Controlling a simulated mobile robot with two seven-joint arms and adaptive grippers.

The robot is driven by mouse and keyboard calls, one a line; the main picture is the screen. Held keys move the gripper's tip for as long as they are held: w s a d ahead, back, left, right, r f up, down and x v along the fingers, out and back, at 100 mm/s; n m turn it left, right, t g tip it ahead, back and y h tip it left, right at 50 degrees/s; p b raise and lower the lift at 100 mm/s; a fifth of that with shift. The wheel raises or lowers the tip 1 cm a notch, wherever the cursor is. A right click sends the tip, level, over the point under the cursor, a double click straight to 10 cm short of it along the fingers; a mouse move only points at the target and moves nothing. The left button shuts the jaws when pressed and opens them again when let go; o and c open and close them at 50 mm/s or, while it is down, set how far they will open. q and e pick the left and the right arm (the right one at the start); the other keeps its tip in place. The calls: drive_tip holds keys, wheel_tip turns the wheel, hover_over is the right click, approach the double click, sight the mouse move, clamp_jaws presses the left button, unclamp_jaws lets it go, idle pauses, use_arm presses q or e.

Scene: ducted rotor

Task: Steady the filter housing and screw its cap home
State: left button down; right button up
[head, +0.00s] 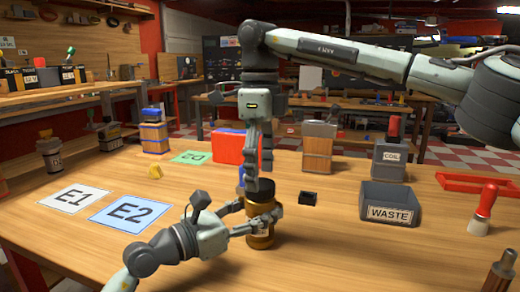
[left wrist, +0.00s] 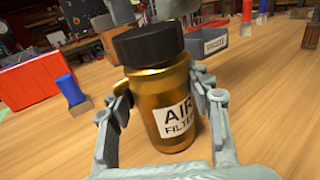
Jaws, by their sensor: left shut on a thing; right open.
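The filter housing (head: 262,240) is a gold jar standing upright on the wooden table; in the left wrist view (left wrist: 168,95) its white label reads AIR FILTER. The black round cap (head: 260,190) sits on top of it, and it also shows in the left wrist view (left wrist: 148,44). How far it is threaded I cannot tell. My left gripper (head: 257,219) is shut on the housing's body, one finger on each side. My right gripper (head: 259,172) points straight down above the cap, open; whether its fingertips touch the cap is unclear.
A grey WASTE bin (head: 390,204) stands to the right, with a small black block (head: 308,198) left of it. A red box (head: 236,147) and blue item (head: 241,176) are behind the housing.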

drive_tip(key=shift+f, duration=1.1)
drive_tip(key=c, duration=1.2)
drive_tip(key=o, duration=1.4)
drive_tip(key=shift+c, duration=0.2)
drive_tip(key=shift+r, duration=0.1)
wheel_tip(320, 180, up, 12)
